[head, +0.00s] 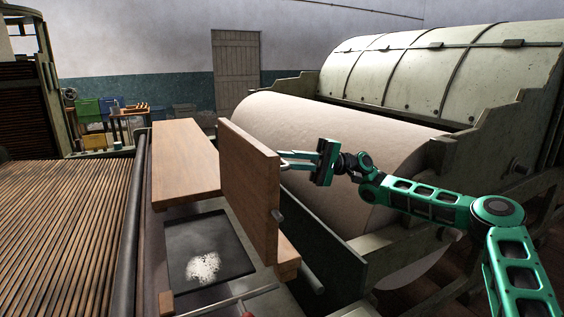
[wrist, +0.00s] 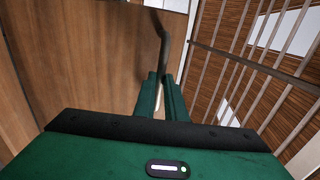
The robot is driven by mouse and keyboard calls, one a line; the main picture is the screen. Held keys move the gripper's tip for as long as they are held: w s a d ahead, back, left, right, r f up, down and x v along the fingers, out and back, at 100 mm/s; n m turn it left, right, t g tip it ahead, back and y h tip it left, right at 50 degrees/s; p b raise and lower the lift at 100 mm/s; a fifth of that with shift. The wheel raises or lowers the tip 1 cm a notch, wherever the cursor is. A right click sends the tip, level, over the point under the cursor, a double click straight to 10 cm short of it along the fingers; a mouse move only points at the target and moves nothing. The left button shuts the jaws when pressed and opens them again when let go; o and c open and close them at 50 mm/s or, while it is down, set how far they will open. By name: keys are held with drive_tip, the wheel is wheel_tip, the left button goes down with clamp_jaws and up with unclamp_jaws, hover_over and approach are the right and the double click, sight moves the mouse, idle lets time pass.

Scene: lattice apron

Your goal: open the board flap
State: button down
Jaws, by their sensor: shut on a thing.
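The board flap (head: 250,190) is a brown wooden panel standing upright, at a steep angle, beside a flat wooden board. In the wrist view its broad face (wrist: 70,60) fills the left side. My green gripper (head: 288,160) is on the right of the flap, near its upper part. In the wrist view the gripper's fingers (wrist: 161,78) are close together at the lower end of a thin, dark bent handle (wrist: 164,45) beside the flap. The gripper is shut on this handle; the exact contact is partly hidden by the fingers.
A fixed wooden board (head: 184,160) lies left of the flap. A dark tray (head: 190,240) with white powder lies in front of it. A large pale roller (head: 320,140) stands behind and right of my gripper. A slatted bed (head: 65,220) spans the left.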

drive_tip(key=shift+f, duration=0.15)
drive_tip(key=c, duration=1.8)
unclamp_jaws()
drive_tip(key=v, duration=1.1)
drive_tip(key=shift+w, duration=0.1)
drive_tip(key=shift+f, duration=0.1)
